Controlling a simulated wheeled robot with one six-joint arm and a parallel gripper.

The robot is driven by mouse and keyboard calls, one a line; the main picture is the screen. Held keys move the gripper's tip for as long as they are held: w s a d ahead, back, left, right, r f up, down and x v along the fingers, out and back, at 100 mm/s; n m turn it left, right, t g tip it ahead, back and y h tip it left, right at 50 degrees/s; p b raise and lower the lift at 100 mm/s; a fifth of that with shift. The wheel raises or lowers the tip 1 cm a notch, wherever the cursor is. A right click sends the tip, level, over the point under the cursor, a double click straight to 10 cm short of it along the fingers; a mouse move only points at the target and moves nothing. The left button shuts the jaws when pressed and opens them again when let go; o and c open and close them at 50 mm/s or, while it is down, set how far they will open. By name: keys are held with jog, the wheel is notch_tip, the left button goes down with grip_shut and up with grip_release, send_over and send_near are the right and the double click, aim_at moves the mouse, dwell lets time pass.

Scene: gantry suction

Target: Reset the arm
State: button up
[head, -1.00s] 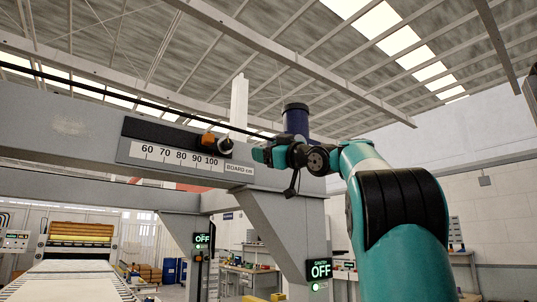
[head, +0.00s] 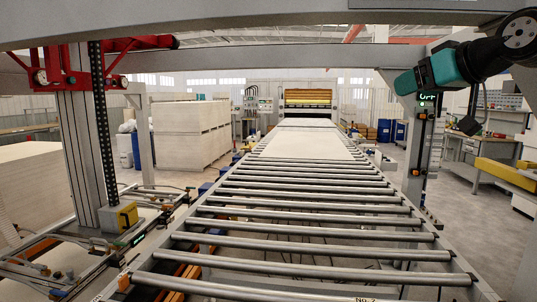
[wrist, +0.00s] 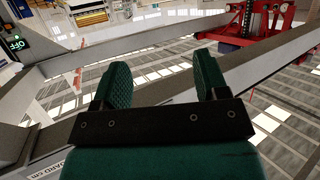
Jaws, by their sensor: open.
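My gripper (wrist: 161,90) shows in the wrist view with two green fingers spread apart and nothing between them. In the head view, my teal and black arm comes in at the upper right, in front of the gantry post; the fingertips are hard to make out there. The wrist view looks past the fingers at grey gantry beams (wrist: 130,50) and the roof, so the picture appears upside down or tilted.
A roller conveyor (head: 300,208) runs away from me with a pale board (head: 310,144) on it. A red gantry carriage (head: 62,72) hangs at the left. Stacked boards (head: 185,135) stand beyond. An OFF sign (head: 427,101) is on the right post.

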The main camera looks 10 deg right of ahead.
jog(key=s+a+f+n+g+y, duration=0.1)
jog(key=s+a+f+g, duration=0.35)
jog(key=a+f, duration=0.55)
jog(key=s+a+f+n+g, duration=0.1)
jog(key=s+a+f+g, duration=0.3)
jog(key=s+f, duration=0.5)
jog(key=s+a+f+n+g, duration=0.1)
jog(key=s+a+f+g, duration=0.4)
jog(key=s+f, duration=0.4)
jog(key=s, duration=0.5)
jog(key=shift+f+n+h, duration=0.2)
jog(key=shift+n+h, duration=0.1)
jog(key=shift+h, duration=0.1)
